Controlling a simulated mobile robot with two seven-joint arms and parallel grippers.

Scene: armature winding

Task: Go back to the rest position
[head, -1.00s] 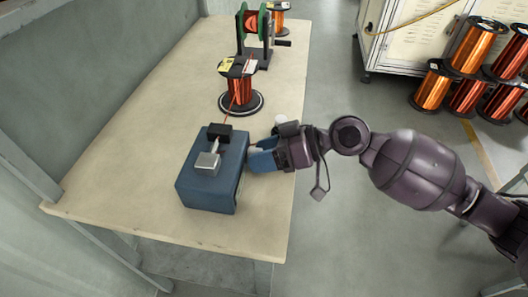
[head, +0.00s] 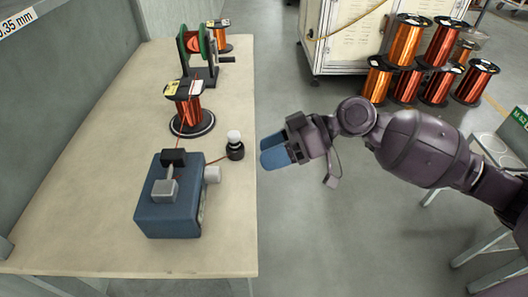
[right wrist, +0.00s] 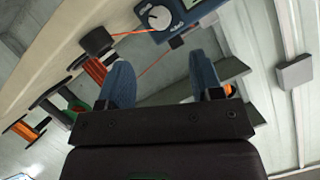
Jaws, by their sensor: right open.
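My right gripper (head: 272,153) is off the table's right edge, over the grey floor. Its blue fingers are apart and nothing shows between them in the right wrist view (right wrist: 160,68). The blue machine (head: 165,215), with a silver block and a black block on top, stands on the table to the left of the gripper, clear of it. It also shows at the top of the right wrist view (right wrist: 172,32), with a white dial and a display. My left gripper is not in view.
A small black holder with a white cap (head: 235,150) stands near the table's edge, closest to my gripper. A copper spool (head: 188,108) with orange wire stands behind the machine. A green-flanged spool winder (head: 196,52) is farther back. Several copper spools stack by the cabinet (head: 345,35).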

